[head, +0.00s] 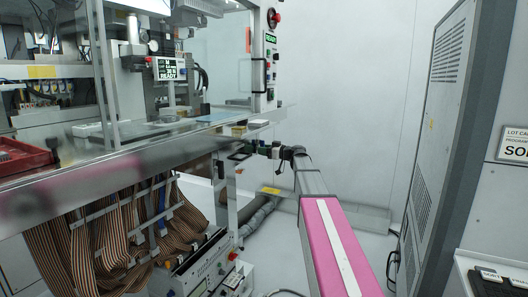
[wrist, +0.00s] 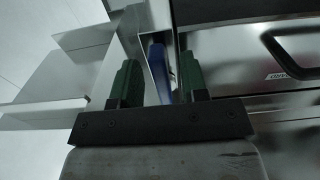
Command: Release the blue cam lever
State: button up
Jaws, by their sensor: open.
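In the wrist view, the blue cam lever (wrist: 159,72) stands as a narrow dark-blue bar between the two green fingertips of my gripper (wrist: 159,82). The fingers are open, one on each side of the lever. A gap shows on the left. The right finger is close to the lever, and I cannot tell whether it touches. The lever's lower end is hidden behind the dark gripper body. In the head view, my gripper (head: 250,149) is small at the machine's right front edge, and I cannot make out the lever there.
A metal panel with a black handle (wrist: 292,50) lies right of my gripper in the wrist view. In the head view, a red tray (head: 22,156) sits on the deck at left. Ribbon cables (head: 120,235) hang below. A grey cabinet (head: 440,130) stands at right.

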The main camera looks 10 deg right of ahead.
jog(key=v, duration=1)
jog(key=shift+s+d, duration=0.2)
jog(key=shift+d, duration=0.05)
jog(key=s+a+f+m+g+h, duration=0.2)
jog(key=s+a+f, duration=0.15)
jog(key=f, duration=0.35)
jog(key=s+a+f+m+g+h, duration=0.1)
jog(key=s+a+f+g+h, duration=0.15)
jog(key=s+f, duration=0.4)
jog(key=s+a+f+m+g+h, duration=0.15)
jog(key=a+f, duration=0.25)
jog(key=f, duration=0.5)
jog(key=s+f+m+g+h, duration=0.2)
jog(key=s+f+m+h, duration=0.1)
jog(key=s+f, duration=0.5)
jog(key=s+f+m+g+h, duration=0.2)
jog(key=s+f+h, duration=0.3)
jog(key=s, duration=0.9)
notch_tip(320, 180, down, 4)
jog(key=shift+r+m+g+h, duration=0.2)
jog(key=shift+m+g+h, duration=0.1)
jog(key=shift+m, duration=0.45)
jog(key=shift+a, duration=0.1)
jog(key=shift+c, duration=0.3)
